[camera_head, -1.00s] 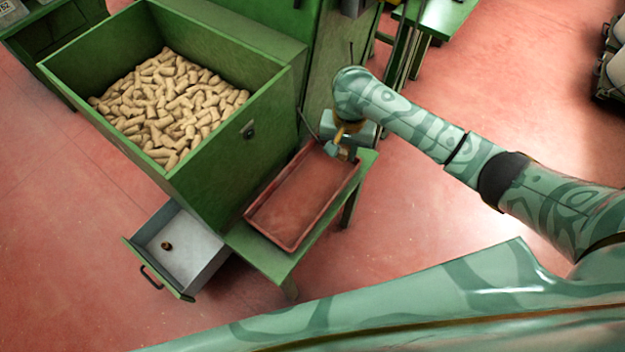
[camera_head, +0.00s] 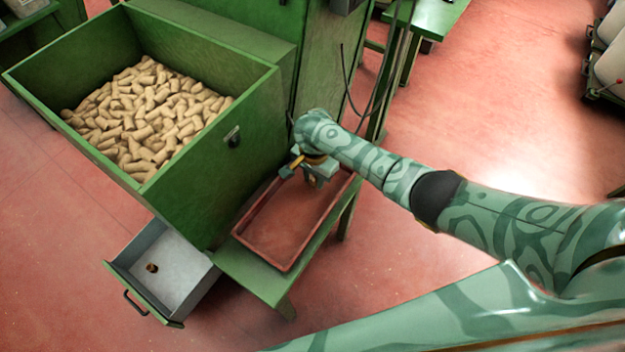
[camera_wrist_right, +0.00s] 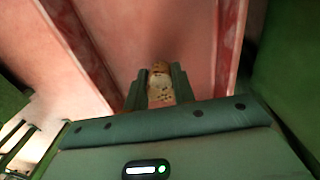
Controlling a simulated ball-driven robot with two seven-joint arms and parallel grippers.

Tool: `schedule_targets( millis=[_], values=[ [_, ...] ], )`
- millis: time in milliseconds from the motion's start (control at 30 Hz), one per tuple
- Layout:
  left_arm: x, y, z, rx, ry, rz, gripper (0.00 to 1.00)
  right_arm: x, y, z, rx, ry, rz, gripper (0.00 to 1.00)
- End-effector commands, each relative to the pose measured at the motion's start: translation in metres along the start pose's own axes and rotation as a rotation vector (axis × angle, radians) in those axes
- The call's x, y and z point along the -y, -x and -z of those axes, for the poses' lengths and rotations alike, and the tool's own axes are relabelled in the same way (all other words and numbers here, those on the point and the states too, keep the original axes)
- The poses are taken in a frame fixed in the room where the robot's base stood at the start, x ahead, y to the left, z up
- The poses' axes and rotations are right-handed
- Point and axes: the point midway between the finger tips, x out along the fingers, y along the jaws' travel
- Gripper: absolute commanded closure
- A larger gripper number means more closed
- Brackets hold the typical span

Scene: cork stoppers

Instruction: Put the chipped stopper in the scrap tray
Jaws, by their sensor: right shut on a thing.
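My right gripper (camera_head: 316,181) is over the far end of the red scrap tray (camera_head: 262,262), which lies on a low green bench. In the right wrist view the gripper (camera_wrist_right: 160,92) is shut on a pale cork stopper (camera_wrist_right: 160,88), held between its two fingers. The stopper has dark pits and a brownish, uneven far end. The tray's floor and side walls (camera_wrist_right: 228,45) show beyond it in that view. I cannot tell the stopper's exact height above the floor. The stopper is not clear in the head view. My left gripper is not in view.
A large green bin (camera_head: 205,160) full of cork stoppers (camera_head: 150,115) stands left of the tray. Below it, an open drawer (camera_head: 190,290) holds one small brown object (camera_head: 152,268). Cables hang behind my right arm. The tray's near part looks empty.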

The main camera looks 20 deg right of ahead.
Motion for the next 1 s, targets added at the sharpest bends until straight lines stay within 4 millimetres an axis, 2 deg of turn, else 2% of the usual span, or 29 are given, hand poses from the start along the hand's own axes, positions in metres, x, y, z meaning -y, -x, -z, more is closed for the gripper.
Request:
schedule_targets(
  millis=[33, 233, 433, 467, 533, 867, 1000],
  values=[
    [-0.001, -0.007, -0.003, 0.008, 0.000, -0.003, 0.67, -0.001, -0.011, 0.000, 0.002, 0.000, -0.004, 0.99],
    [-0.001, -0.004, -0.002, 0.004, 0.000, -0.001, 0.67, 0.000, -0.006, 0.000, 0.000, 0.000, 0.001, 0.99],
    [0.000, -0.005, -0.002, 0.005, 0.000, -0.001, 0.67, 0.000, -0.011, 0.000, 0.002, -0.002, 0.000, 0.99],
    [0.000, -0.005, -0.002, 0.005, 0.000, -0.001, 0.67, 0.000, -0.011, 0.000, 0.002, -0.002, 0.000, 0.72],
    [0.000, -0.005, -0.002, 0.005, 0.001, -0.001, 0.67, 0.000, -0.011, 0.000, 0.001, -0.002, 0.001, 0.53],
    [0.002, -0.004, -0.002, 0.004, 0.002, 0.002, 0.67, 0.000, -0.007, 0.000, -0.001, 0.001, 0.001, 0.53],
    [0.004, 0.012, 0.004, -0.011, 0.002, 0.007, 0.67, 0.001, 0.019, 0.000, -0.003, 0.000, 0.006, 0.53]
  ],
)
